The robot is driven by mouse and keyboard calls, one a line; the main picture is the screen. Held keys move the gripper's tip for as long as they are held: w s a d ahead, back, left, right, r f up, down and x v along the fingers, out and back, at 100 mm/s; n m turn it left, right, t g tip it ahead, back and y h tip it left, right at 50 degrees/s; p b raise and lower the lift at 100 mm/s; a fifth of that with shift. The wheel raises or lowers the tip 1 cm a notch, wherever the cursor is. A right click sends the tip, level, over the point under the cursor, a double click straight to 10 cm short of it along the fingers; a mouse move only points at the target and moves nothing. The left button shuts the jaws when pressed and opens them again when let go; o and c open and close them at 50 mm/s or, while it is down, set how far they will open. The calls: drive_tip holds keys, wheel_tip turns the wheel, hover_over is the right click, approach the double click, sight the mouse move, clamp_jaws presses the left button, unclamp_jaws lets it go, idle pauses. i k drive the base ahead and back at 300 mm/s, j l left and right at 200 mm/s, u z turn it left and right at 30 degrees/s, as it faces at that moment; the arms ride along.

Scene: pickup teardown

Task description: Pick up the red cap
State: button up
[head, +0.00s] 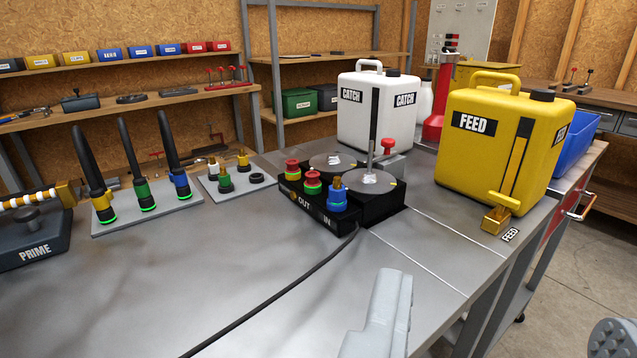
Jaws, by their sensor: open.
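A black pump-like box (318,212) marked OUT and IN stands mid-bench. Two red caps sit on its near-left edge: one over a yellow ring (292,167) and one over a green ring (312,181). Beside them a blue-ringed port (337,200) shows a brass fitting and no red cap. I cannot tell which red cap the task names. My gripper (501,305) is open and empty, its two grey fingers wide apart at the lower right, nearer the camera than the box and apart from it.
A white CATCH jug (362,122) stands behind the box and a yellow FEED jug (478,165) to its right. Black hoses with coloured collars (143,185) stand on a plate at left. A dark cable (270,292) crosses the otherwise clear front bench.

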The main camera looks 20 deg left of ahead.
sight(312, 181)
drive_tip(key=i+l+u, duration=0.6)
drive_tip(key=l+u, duration=0.15)
drive_tip(key=l, duration=0.2)
